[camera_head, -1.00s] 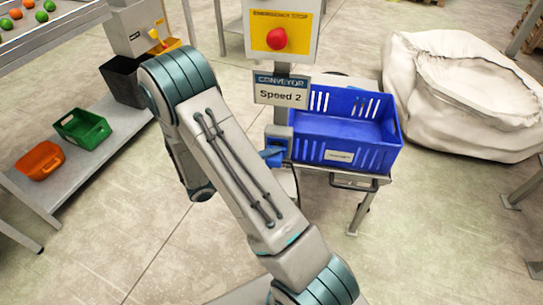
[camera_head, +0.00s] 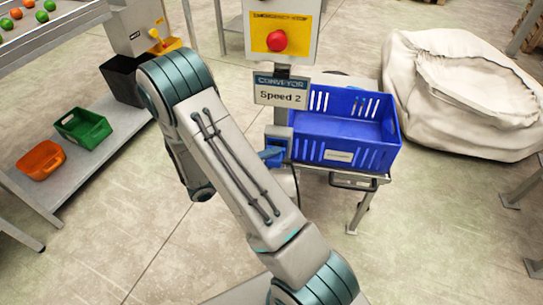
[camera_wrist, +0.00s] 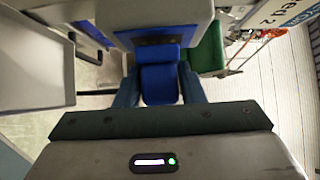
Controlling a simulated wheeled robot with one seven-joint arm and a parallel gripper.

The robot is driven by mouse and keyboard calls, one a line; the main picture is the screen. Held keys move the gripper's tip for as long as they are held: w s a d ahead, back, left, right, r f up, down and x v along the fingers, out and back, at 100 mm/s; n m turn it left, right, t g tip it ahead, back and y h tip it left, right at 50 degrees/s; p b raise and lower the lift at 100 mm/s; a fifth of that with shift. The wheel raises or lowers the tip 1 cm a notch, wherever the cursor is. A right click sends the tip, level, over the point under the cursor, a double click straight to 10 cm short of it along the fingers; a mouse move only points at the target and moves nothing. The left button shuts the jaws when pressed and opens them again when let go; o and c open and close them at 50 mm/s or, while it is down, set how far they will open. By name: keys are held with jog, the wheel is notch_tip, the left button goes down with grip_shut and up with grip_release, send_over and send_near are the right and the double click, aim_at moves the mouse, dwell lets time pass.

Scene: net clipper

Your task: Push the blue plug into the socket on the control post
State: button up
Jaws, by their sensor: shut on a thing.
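In the wrist view my gripper (camera_wrist: 158,73) is shut on the blue plug (camera_wrist: 160,88), one finger on each side of its body. The plug's front end lies against or just inside the dark blue socket (camera_wrist: 150,40) on a grey box; I cannot tell how deep it sits. In the head view the control post's grey socket box (camera_head: 279,142) is under the "Speed 2" sign, with the blue plug (camera_head: 271,157) at its lower left. My arm hides the gripper there.
A blue crate (camera_head: 340,125) stands on a stand right of the post. A red emergency stop button (camera_head: 277,41) is above the sign (camera_head: 281,93). A green bin (camera_head: 83,130) and an orange bin (camera_head: 40,160) sit on the left shelf. A large white sack (camera_head: 470,100) is at right.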

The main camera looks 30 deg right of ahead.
jog(key=shift+w+d, duration=0.35)
jog(key=shift+w, duration=0.1)
dwell(0.5)
jog(key=o, duration=1.1)
jog(key=shift+a, duration=0.15)
jog(key=a+p, duration=0.1)
jog(key=a, duration=1.2)
jog(key=shift+w+a, duration=0.1)
jog(key=shift+a, duration=0.2)
